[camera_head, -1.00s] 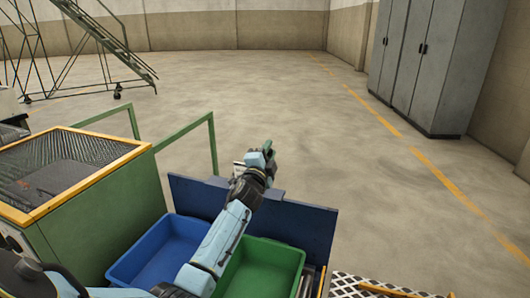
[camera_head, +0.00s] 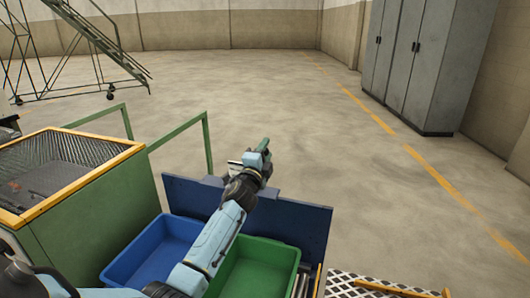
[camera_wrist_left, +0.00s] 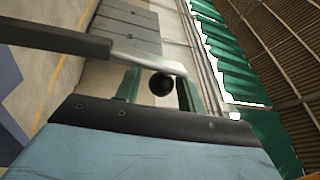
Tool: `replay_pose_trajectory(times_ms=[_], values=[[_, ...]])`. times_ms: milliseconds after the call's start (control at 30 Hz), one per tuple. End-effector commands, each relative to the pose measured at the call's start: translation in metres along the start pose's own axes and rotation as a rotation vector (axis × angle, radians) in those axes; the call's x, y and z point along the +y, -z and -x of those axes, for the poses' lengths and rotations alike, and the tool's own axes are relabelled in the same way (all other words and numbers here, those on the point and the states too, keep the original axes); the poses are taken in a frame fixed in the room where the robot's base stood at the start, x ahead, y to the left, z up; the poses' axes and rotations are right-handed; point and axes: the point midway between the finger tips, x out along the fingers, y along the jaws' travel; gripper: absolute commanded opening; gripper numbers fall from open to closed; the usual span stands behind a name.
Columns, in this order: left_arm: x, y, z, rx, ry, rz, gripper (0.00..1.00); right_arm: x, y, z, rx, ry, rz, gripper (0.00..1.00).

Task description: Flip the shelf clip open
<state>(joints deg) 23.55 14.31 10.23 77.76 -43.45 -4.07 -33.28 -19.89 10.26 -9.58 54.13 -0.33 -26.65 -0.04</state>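My left gripper (camera_head: 262,148) is at the end of my outstretched arm, just above the top edge of a dark blue panel (camera_head: 295,220). In the left wrist view its two green fingers (camera_wrist_left: 160,92) stand apart. A lever with a dark grip (camera_wrist_left: 50,37) and a bare metal rod (camera_wrist_left: 145,58) crosses in front of them. A black ball knob (camera_wrist_left: 161,84) shows between the fingers; I cannot tell whether they touch it. I cannot make out for sure which part is the shelf clip, or its state. My right gripper is not in view.
A blue bin (camera_head: 150,262) and a green bin (camera_head: 262,272) sit behind the panel, under my left arm. A green mesh-topped box (camera_head: 105,205) stands at left, with green rails (camera_head: 207,145) beside it. Grey cabinets (camera_head: 420,65) stand far right. Open floor lies beyond.

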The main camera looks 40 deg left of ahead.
Motion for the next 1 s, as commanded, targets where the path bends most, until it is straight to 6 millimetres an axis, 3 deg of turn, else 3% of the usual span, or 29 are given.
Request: replay_pose_trajectory(times_ms=[300, 467, 700, 1000], values=[[-0.001, 0.0, 0.0, 0.0, 0.001, 0.002, 0.45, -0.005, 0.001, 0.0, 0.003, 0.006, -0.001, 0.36], [0.0, 0.0, 0.011, 0.0, 0.0, 0.002, 0.45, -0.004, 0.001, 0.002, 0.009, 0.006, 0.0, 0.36], [0.0, 0.0, 0.054, 0.0, -0.002, 0.001, 0.45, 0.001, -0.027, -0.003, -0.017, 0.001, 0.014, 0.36], [0.0, 0.0, 0.112, -0.001, -0.001, 0.002, 0.45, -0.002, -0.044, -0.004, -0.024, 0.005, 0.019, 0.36]])
